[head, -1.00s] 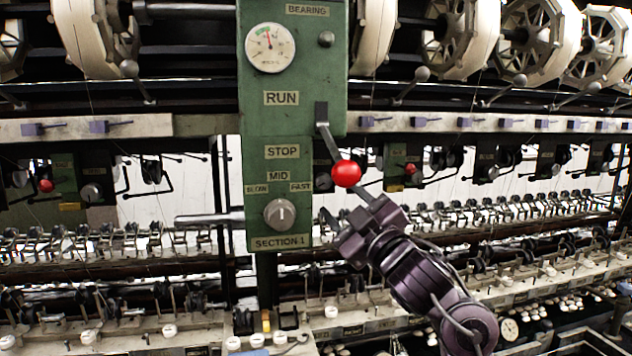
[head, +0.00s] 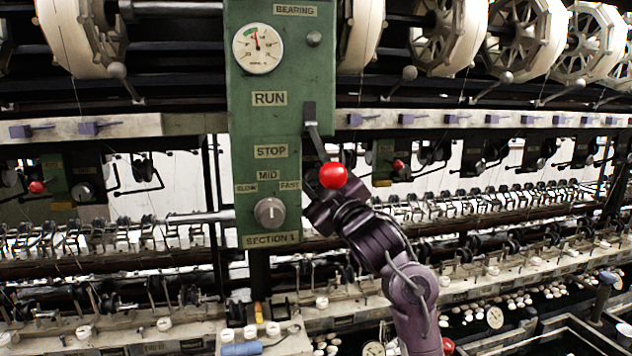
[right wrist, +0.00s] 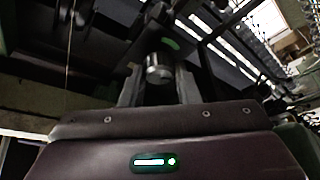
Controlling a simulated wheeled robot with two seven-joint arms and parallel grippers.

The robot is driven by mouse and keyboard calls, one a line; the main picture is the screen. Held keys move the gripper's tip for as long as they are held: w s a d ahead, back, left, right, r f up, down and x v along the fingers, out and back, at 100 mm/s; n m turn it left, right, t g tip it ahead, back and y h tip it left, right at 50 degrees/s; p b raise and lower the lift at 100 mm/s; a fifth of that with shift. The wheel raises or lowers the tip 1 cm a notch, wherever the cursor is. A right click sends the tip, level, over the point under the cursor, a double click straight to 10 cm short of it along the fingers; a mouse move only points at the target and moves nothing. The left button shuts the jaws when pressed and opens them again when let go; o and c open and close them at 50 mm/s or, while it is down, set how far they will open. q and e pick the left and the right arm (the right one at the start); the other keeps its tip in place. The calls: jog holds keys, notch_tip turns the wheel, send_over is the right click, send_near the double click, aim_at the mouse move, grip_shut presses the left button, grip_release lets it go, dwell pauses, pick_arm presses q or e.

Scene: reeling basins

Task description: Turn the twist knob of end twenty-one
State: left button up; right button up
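My right gripper (head: 314,192) is just right of the green section panel, partly hidden behind a red ball on a lever. In the right wrist view its two fingers (right wrist: 156,88) stand open on either side of a round grey twist knob (right wrist: 158,68), with a gap visible around it. In the head view that knob is hidden behind the gripper and the ball. I can read no end number, so I cannot confirm it is end twenty-one. A similar grey knob (head: 82,191) shows on a small panel at the left. My left gripper is not in view.
The green panel (head: 278,130) carries a gauge, RUN and STOP labels and a speed knob (head: 270,212). The lever's red ball (head: 333,175) hangs right in front of my right gripper. White reels (head: 520,38) line the top; rows of guides and basins run below.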

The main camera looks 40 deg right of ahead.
jog(key=c, duration=0.4)
jog(key=n+y+p, duration=0.1)
jog(key=n, duration=0.2)
jog(key=shift+g+y, duration=0.3)
jog(key=n+p, duration=0.1)
jog(key=n, duration=0.2)
jog(key=shift+r+g+y, duration=0.1)
jog(key=shift+g+y, duration=0.3)
jog(key=n+g+p, duration=0.1)
jog(key=n, duration=0.2)
jog(key=shift+n+y, duration=0.4)
jog(key=shift+n+g, duration=0.7)
jog(key=shift+n, duration=0.7)
